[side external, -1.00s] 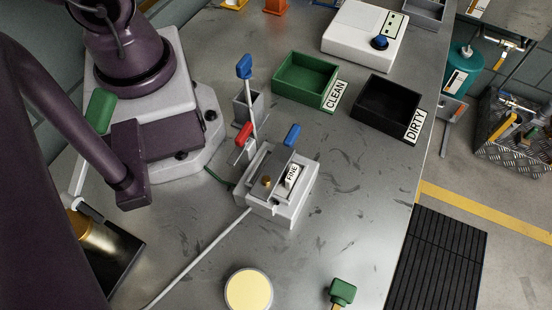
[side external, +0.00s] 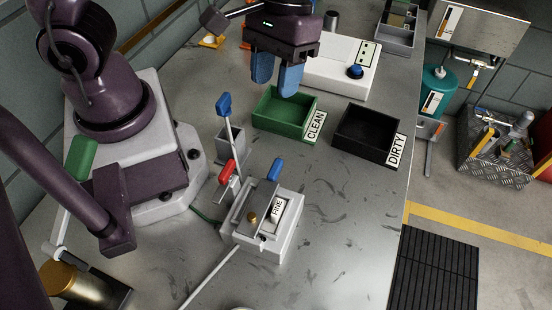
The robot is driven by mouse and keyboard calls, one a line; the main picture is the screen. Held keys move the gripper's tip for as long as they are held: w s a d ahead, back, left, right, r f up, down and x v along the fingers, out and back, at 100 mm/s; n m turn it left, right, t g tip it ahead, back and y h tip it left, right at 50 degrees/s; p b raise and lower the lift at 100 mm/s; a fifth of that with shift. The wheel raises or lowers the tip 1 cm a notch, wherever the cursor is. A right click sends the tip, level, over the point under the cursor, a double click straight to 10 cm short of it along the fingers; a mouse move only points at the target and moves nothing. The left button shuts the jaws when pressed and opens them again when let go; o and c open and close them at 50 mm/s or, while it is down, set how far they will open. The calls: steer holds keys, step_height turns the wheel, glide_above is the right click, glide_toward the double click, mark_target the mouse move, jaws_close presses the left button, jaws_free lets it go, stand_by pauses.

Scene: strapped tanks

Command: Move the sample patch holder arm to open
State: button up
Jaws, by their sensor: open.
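A small grey fixture (side external: 262,240) labelled FINE stands mid-bench. A grey flat bar with a blue tip (side external: 275,169) lies across its top beside a brass knob (side external: 252,218). A red-tipped lever (side external: 227,172) stands at its left edge, and a tall rod with a blue handle (side external: 224,104) rises behind it. I cannot tell for certain which of these is the sample patch holder arm. My gripper (side external: 277,80) hangs at the top, its two blue fingers apart and empty, above and behind the fixture, in front of the green CLEAN tray in the picture.
A pale rod (side external: 210,277) runs to the front left. The bench right of the fixture is clear.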

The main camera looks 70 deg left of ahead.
mark_target(275, 167)
steer(key=d+f+n, duration=0.1)
steer(key=f, duration=0.3)
steer(key=s+d+f+n, duration=0.1)
steer(key=d+f+n, duration=0.1)
steer(key=f, duration=0.3)
steer(key=s+d+f+n+h, duration=0.1)
steer(key=d+f, duration=0.1)
steer(key=f, duration=0.2)
steer(key=shift+s+d+f+n+g, duration=0.15)
steer(key=shift+d+f+n+g, duration=0.05)
steer(key=shift+f+n+g, duration=0.1)
steer(key=shift+r, duration=0.1)
jaws_close()
